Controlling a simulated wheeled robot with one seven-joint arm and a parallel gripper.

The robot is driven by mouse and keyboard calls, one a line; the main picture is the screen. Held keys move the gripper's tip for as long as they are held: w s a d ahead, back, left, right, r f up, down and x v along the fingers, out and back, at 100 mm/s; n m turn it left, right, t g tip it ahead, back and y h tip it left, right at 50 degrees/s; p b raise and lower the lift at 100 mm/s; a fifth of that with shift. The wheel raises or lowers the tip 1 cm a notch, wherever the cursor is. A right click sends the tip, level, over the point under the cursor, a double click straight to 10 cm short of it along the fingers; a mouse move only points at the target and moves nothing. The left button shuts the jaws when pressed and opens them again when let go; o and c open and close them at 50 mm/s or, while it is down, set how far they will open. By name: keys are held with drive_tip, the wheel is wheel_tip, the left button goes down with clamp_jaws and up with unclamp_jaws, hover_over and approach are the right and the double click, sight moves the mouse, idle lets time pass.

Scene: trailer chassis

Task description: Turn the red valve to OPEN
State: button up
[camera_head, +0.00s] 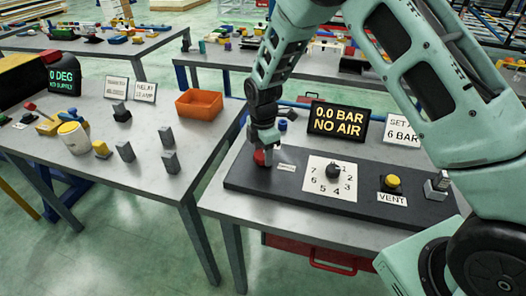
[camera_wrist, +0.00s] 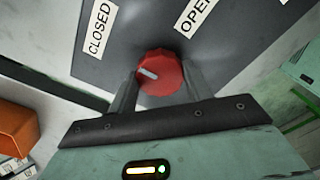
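The red valve (camera_wrist: 160,74) is a round ribbed knob with a white pointer mark on the dark panel (camera_wrist: 120,60). The mark points to the upper left in the wrist view, on the side of the CLOSED label (camera_wrist: 97,27). The OPEN label (camera_wrist: 194,14) is at the top, cut by the picture edge. My gripper (camera_wrist: 161,84) has one finger on each side of the knob, and the knob fills the gap. In the head view the red valve (camera_head: 260,157) is mostly hidden under my gripper (camera_head: 264,146).
A display (camera_head: 338,121) behind the panel reads 0.0 BAR NO AIR. To the right of the valve are a numbered dial (camera_head: 332,172) and a yellow VENT button (camera_head: 393,182). An orange bin (camera_head: 199,103) stands on the left table.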

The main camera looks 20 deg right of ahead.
drive_tip(key=shift+m, duration=0.4)
drive_tip(key=m+b, duration=0.1)
drive_tip(key=m, duration=0.3)
drive_tip(key=m+b, duration=0.1)
drive_tip(key=m, duration=0.3)
drive_tip(key=shift+m, duration=0.3)
drive_tip(key=m, duration=0.4)
drive_tip(key=shift+r+b, duration=0.1)
drive_tip(key=shift+b, duration=0.2)
drive_tip(key=m, duration=0.4)
drive_tip(key=shift+m, duration=0.4)
drive_tip(key=o, duration=1)
